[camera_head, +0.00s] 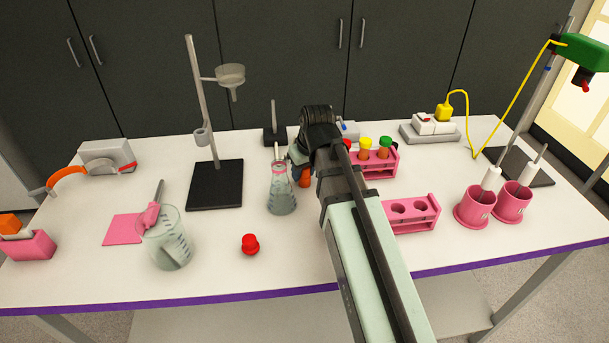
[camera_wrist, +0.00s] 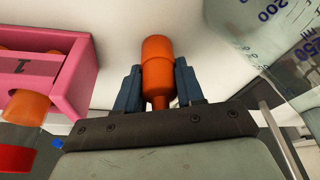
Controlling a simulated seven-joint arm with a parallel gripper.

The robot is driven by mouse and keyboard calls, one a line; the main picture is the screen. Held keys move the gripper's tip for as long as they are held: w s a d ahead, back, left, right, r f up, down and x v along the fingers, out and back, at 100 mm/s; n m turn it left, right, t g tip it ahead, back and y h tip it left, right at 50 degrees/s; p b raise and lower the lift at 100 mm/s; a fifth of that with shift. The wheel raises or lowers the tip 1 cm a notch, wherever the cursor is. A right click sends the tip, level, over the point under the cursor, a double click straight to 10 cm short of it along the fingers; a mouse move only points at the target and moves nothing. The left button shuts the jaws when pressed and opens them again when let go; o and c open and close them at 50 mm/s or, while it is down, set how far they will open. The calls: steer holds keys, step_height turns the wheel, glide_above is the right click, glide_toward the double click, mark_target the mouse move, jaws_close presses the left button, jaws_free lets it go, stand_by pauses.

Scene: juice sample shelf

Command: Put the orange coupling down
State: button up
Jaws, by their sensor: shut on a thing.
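The orange coupling (camera_wrist: 158,66) is a short orange cylinder with a narrower stem. In the wrist view it stands out from between the two blue fingers of my gripper (camera_wrist: 158,90), which is shut on it. In the head view a small part of the coupling (camera_head: 305,179) shows below my gripper (camera_head: 301,163), between the conical flask and the pink racks. My arm hides much of the gripper there. I cannot tell whether the coupling touches the white table (camera_head: 330,270).
The conical flask (camera_head: 281,195) stands close left of the coupling. A pink rack with capped tubes (camera_head: 380,170) is close right, and an emptier pink rack (camera_head: 412,214) is nearer. A red cap (camera_head: 250,244) and a beaker (camera_head: 170,240) are front left. Table left of the red cap's front is clear.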

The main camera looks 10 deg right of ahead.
steer(key=shift+c, duration=0.7)
steer(key=shift+r, duration=0.15)
step_height(320, 180, up, 9)
steer(key=shift+w+d+r, duration=0.1)
steer(key=shift+w+r, duration=0.05)
steer(key=shift+r, duration=0.05)
steer(key=w+d+n+g+y, duration=0.1)
steer(key=w+d+n, duration=0.35)
steer(key=d, duration=0.35)
steer(key=w+d+n+g+y, duration=0.1)
steer(key=w+d+n, duration=0.3)
steer(key=w+d, duration=0.3)
steer(key=shift+n, duration=0.25)
steer(key=shift+s+d+f, duration=0.2)
steer(key=shift+d+f, duration=0.05)
steer(key=shift+f, duration=1.3)
steer(key=shift+s+d+f, duration=0.15)
steer(key=shift+d+f, duration=0.1)
steer(key=shift+f, duration=1.35)
steer(key=shift+s+d+f, duration=0.2)
steer(key=shift+d+f, duration=0.05)
steer(key=shift+f, duration=1.3)
